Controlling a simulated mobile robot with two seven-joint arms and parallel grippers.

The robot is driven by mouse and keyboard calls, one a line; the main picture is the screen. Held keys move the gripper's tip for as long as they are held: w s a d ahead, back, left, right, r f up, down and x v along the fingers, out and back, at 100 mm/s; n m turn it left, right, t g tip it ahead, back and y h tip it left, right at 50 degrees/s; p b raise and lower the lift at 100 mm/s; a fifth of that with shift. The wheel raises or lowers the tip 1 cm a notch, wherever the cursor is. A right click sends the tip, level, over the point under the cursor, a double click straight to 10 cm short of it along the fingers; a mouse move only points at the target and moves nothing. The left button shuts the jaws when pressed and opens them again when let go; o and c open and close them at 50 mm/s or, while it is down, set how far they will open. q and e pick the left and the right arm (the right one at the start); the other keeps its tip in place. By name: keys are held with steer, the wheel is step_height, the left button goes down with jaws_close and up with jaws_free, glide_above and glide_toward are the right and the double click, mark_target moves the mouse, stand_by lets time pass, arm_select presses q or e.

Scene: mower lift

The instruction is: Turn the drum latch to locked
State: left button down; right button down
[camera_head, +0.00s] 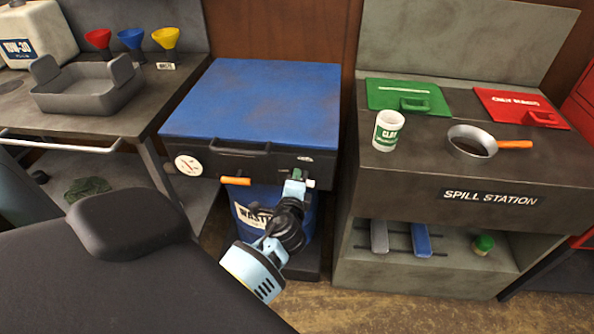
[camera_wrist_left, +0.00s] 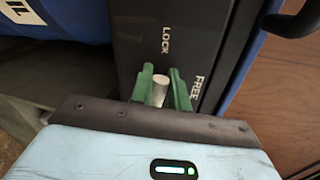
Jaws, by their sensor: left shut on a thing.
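The blue-lidded drum cabinet (camera_head: 255,95) stands in the middle of the head view, with a black front edge. My left gripper (camera_head: 296,177) reaches up to the right part of that edge. In the left wrist view its green fingers (camera_wrist_left: 161,90) are shut on the latch's pale grey knob (camera_wrist_left: 160,88), one finger on each side. The printed word LOCK (camera_wrist_left: 166,42) is above the knob and FREE (camera_wrist_left: 197,88) is to its right. The rest of the latch is hidden by the fingers, so I cannot tell its setting. My right gripper is not in view.
An orange handle (camera_head: 236,181) and a round dial (camera_head: 188,165) are left of my gripper. A blue waste drum (camera_head: 246,203) is below. The spill station (camera_head: 470,190) stands close on the right, and a bench (camera_head: 95,113) with a grey tray on the left.

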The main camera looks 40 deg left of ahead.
arm_select(q)
steer(key=shift+f+n, duration=0.25)
steer(key=shift+n, duration=0.45)
steer(key=c, duration=1.4)
jaws_free()
steer(key=v, duration=0.8)
steer(key=shift+a, duration=0.1)
